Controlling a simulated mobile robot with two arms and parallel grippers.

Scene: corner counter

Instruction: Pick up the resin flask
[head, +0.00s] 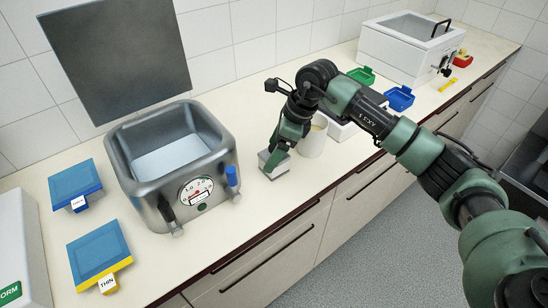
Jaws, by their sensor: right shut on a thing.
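My right gripper (273,158) reaches down to the counter in the middle of the head view, shut on a small grey box-like thing (276,172). That thing is at counter height, partly covered by the fingers. I cannot tell whether it is the resin flask. A white cylindrical vessel (312,142) with a yellowish inside stands upright just right of the gripper, partly behind my arm. No label on either shows which is the flask. My left gripper is out of view.
A metal chamber (188,208) with raised lid, gauge and handles stands left of the gripper. Blue-topped trays (75,183) (98,250) lie further left. Green (362,75) and blue (399,97) trays and a white box (388,50) are at right. Counter in front of the gripper is narrow.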

